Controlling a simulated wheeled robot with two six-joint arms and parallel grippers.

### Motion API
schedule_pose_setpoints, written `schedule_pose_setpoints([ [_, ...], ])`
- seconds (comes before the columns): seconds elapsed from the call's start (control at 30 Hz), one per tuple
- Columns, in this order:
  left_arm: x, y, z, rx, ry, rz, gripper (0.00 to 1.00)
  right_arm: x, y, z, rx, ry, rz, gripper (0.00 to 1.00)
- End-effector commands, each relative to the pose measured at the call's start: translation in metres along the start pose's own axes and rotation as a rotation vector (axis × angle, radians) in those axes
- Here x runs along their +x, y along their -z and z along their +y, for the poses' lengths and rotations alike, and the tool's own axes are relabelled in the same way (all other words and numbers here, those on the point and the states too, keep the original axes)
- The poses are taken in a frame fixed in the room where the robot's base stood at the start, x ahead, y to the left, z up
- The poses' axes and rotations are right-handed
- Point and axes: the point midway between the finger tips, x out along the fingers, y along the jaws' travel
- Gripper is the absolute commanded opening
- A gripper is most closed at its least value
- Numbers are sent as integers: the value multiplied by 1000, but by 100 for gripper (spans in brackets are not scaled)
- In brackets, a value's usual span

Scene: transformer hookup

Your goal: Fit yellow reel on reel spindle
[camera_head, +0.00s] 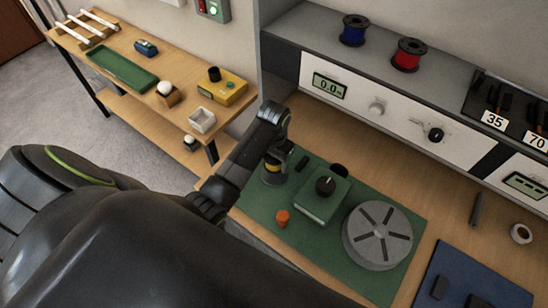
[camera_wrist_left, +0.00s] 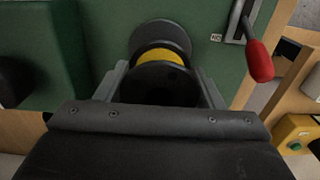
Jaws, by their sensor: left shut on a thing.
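The yellow reel (camera_wrist_left: 155,56), with yellow winding between dark flanges, sits between the fingers of my left gripper (camera_wrist_left: 160,82) in the left wrist view. In the head view my left gripper (camera_head: 275,158) points down over the left part of the green mat, shut on the reel, which shows as a small yellow band (camera_head: 272,168). A grey round piece (camera_wrist_left: 160,34) lies just beyond the reel, probably the spindle base. The spindle's post is hidden, and I cannot tell whether the reel is around it. My right gripper is not in view.
A green box with a black knob (camera_head: 322,199), an orange peg (camera_head: 283,217) and a large grey slotted disc (camera_head: 378,236) stand on the mat (camera_head: 340,262). A red-handled lever (camera_wrist_left: 258,60) is close right of the reel. Blue (camera_head: 353,30) and red (camera_head: 408,54) reels stand on the shelf.

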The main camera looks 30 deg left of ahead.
Motion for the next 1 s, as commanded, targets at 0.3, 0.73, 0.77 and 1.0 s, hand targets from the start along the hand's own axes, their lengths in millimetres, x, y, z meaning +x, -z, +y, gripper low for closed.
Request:
schedule_pose_setpoints([
  [0.3,7,1,0,0,0,2,26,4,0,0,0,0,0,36],
  [0.73,16,0,0,0,0,2,25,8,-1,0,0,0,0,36],
  [0.77,17,0,0,0,0,2,25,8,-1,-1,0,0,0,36],
  [1.0,22,0,0,0,0,1,26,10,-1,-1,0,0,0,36],
])
